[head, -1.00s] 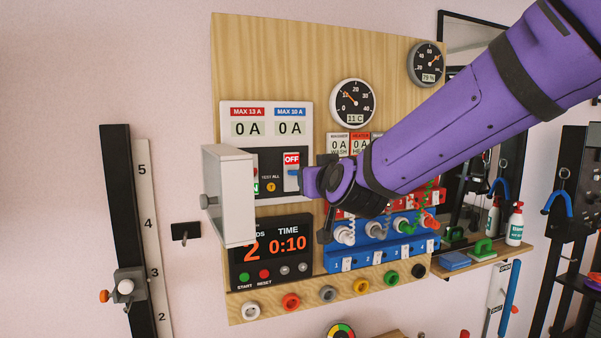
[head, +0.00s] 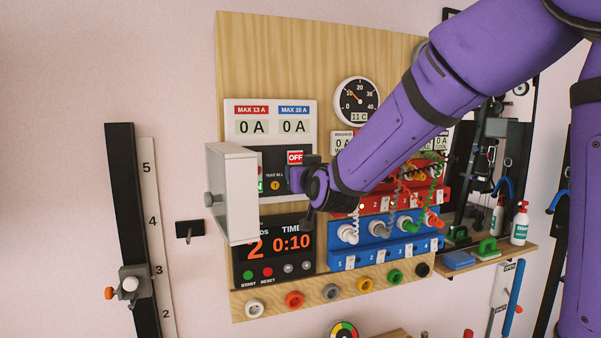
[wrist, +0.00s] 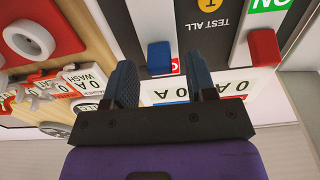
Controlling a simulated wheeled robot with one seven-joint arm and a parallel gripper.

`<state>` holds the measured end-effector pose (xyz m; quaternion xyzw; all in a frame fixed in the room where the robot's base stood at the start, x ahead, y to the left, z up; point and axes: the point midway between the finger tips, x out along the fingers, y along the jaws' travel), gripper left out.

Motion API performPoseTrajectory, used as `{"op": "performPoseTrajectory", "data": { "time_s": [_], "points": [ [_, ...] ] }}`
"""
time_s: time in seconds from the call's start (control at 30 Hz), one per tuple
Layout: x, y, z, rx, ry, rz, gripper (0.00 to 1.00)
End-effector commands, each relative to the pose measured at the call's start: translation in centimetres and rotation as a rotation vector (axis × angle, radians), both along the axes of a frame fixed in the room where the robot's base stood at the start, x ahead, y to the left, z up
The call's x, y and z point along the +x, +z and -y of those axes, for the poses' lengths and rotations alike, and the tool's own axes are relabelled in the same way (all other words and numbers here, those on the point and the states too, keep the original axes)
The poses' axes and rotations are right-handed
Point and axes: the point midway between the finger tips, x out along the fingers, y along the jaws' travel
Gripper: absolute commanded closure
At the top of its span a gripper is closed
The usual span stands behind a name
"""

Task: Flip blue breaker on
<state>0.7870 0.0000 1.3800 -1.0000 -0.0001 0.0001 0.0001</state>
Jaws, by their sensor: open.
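The blue breaker (wrist: 160,57) is a small blue lever on a white and dark panel. In the wrist view, which shows the panel upside down, it lies between the fingertips of my gripper (wrist: 160,66), beside the red OFF label. The gripper is open with a finger on either side and a visible gap to the lever; I cannot tell the exact depth. In the head view my gripper (head: 291,178) is at the panel just below the OFF label (head: 295,157) and hides the blue breaker.
A red breaker (wrist: 264,48) sits beside a green ON label (wrist: 268,4). An open grey box door (head: 232,192) stands out left of my gripper. Below are the timer (head: 271,247) and a blue socket strip (head: 380,252). The wall at far left is bare.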

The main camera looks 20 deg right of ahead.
Motion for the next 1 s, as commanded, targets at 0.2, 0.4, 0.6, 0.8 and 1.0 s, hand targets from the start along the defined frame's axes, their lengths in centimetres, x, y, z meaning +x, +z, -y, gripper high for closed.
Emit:
{"op": "performPoseTrajectory", "data": {
  "time_s": [0.2, 0.4, 0.6, 0.8, 1.0],
  "points": [
    [0.92, -0.01, 0.03, 0.000, -0.001, 0.000, 0.49],
    [0.94, 0.01, 0.03, 0.000, 0.000, 0.000, 0.49],
    [0.92, 0.01, 0.02, 0.000, 0.000, 0.000, 0.88],
    [0.93, 0.06, 0.03, 0.000, -0.001, -0.006, 0.98],
    [1.06, 0.46, 0.12, -0.001, -0.005, -0.083, 0.98]
  ]
}}
